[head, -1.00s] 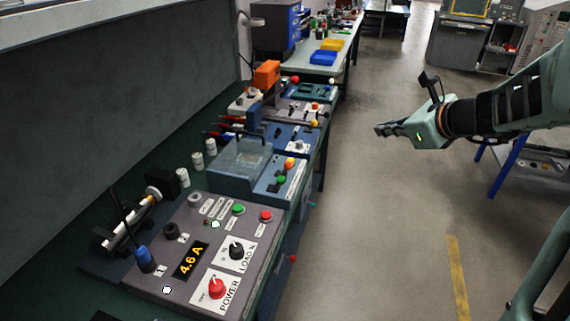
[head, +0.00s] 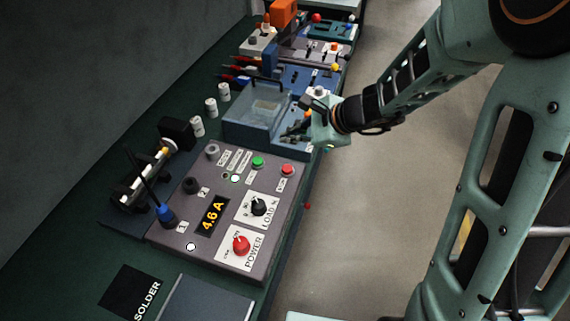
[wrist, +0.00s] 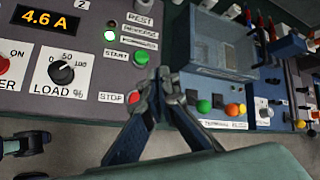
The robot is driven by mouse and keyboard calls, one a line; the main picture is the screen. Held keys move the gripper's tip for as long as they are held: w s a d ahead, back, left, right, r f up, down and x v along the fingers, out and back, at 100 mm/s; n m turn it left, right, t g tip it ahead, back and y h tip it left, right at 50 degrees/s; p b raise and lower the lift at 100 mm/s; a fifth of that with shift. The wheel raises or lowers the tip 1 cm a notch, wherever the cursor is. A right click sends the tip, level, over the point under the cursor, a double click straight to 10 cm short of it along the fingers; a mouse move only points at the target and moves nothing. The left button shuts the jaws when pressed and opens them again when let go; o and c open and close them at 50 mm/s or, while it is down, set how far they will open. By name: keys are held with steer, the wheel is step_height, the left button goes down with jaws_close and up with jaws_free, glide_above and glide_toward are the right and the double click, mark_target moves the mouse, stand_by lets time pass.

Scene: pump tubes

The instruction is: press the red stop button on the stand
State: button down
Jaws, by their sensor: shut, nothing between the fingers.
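The red stop button (head: 288,169) sits near the upper right corner of the grey control stand (head: 270,215). In the wrist view the stop button (wrist: 134,97) is beside its STOP label, with the green start button (wrist: 141,58) above it. My gripper (head: 293,132) is shut and empty, over the blue unit's front just beyond the stand in the head view. In the wrist view my gripper (wrist: 165,82) has its fingertips just right of the stop button, apart from it in the picture. Their height above the panel is hard to tell.
The stand also has a red power knob (head: 241,245), a black load knob (head: 258,207) and a 4.6 A display (head: 212,215). The blue unit (head: 262,115) with a clear tank adjoins it. The floor at right is open.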

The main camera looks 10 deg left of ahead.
steer(key=shift+f, duration=0.15)
steer(key=b, duration=0.7)
glide_toward(283, 166)
steer(key=a, duration=0.1)
steer(key=w+a+f, duration=0.1)
steer(key=a, duration=0.1)
steer(key=w+a+f, duration=0.1)
steer(key=shift+w+a+f, duration=0.1)
steer(key=shift+w+a, duration=0.05)
steer(key=shift+a, duration=0.1)
steer(key=shift+f+b, duration=0.35)
steer(key=shift+f, duration=0.1)
stand_by(0.4)
steer(key=shift+f+b, duration=0.35)
steer(key=shift+b, duration=0.3)
steer(key=shift+f+b, duration=0.65)
steer(key=shift+b, duration=0.05)
stand_by(0.5)
steer(key=shift+r, duration=0.1)
steer(key=shift+r+p, duration=0.8)
steer(key=shift+r, duration=0.2)
